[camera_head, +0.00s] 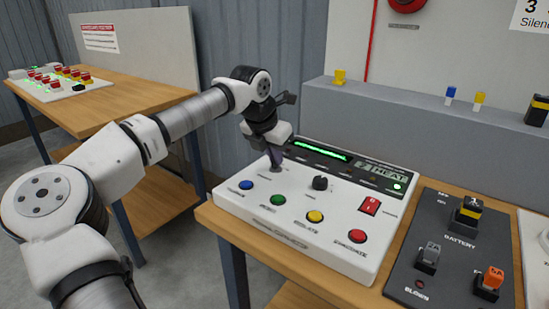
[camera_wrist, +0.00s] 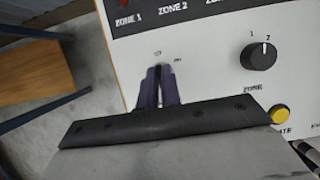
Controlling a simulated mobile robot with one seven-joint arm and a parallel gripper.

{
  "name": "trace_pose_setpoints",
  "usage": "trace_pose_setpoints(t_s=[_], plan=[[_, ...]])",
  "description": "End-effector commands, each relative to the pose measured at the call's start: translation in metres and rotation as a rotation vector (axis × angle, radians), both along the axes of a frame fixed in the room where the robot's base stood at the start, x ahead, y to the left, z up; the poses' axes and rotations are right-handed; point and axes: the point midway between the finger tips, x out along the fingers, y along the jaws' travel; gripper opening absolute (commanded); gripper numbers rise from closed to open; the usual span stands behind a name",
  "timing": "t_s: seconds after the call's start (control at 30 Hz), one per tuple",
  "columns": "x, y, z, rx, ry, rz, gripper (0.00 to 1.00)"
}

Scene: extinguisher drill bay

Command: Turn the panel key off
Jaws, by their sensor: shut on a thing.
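The white control panel (camera_head: 245,214) lies on the wooden bench. My gripper (camera_head: 275,163) reaches down to its upper left part, above the blue and green buttons. In the wrist view, the two purple fingers of my gripper (camera_wrist: 159,72) are close together over the key's spot, shut on the panel key. The key itself is almost wholly hidden between the fingers, so its turn angle cannot be told. A small "on" label shows just right of the fingertips.
A black zone knob (camera_head: 320,183) stands right of my gripper, with a red switch (camera_head: 370,206) beyond. Blue (camera_head: 246,185), green (camera_head: 278,200), yellow (camera_head: 315,216) and red (camera_head: 357,236) buttons line the front. A dark battery board (camera_head: 435,255) lies to the right.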

Motion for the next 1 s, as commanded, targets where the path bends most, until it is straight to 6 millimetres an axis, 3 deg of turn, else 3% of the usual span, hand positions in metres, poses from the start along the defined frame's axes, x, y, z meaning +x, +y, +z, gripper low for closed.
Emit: trace_pose_setpoints(t_s=[0.43, 0.6, 1.0], plan=[[-0.0002, 0.0009, 0.0, 0.002, 0.002, 0.012, 0.0], [-0.0002, 0.0006, 0.0001, 0.002, 0.001, 0.011, 0.26], [-0.0021, 0.002, 0.007, 0.001, 0.0, 0.011, 0.27]])
